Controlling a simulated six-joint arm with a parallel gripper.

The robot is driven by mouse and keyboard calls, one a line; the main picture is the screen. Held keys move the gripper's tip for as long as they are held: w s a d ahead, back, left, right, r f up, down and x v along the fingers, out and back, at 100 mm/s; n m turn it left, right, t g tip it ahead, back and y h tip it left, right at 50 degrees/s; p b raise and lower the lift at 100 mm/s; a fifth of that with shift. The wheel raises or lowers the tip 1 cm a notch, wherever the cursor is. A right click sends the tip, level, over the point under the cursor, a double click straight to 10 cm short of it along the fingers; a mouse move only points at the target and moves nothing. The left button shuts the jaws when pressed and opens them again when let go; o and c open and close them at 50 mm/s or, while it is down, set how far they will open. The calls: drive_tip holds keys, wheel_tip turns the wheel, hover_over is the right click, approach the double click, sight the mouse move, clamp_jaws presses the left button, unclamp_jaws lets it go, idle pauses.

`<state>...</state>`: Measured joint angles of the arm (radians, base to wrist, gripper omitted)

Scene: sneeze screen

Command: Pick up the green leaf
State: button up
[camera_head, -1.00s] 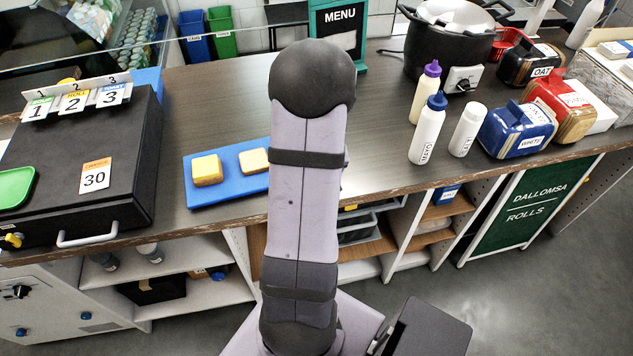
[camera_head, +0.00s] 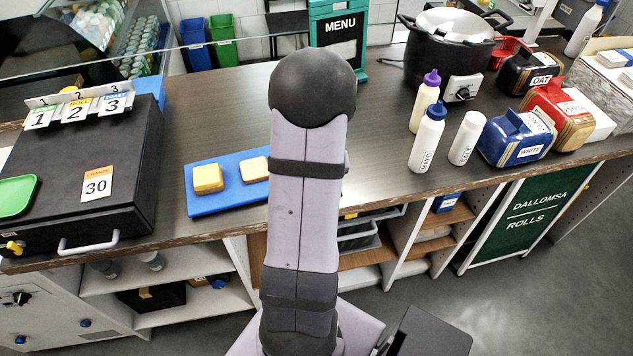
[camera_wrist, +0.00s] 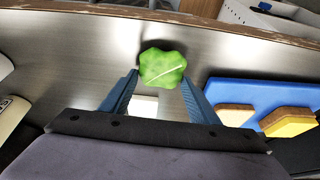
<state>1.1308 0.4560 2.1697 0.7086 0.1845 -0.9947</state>
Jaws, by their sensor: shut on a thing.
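The green leaf (camera_wrist: 162,68) shows in the wrist view as a bright, wavy-edged piece with a pale midrib. It sits at the tips of my gripper (camera_wrist: 159,80), whose two blue fingers are shut on it from either side. The grey countertop (camera_wrist: 85,50) lies behind the leaf; I cannot tell how far above it the leaf is. In the head view my arm hides the gripper and the leaf.
Squeeze bottles (camera_head: 428,138), bagged loaves (camera_head: 517,135) and a black pot (camera_head: 447,45) stand right. A black case (camera_head: 85,175) stands left.

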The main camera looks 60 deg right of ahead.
wheel_tip(320, 180, up, 9)
drive_tip(key=p, duration=0.1)
drive_tip(key=shift+p, duration=0.4)
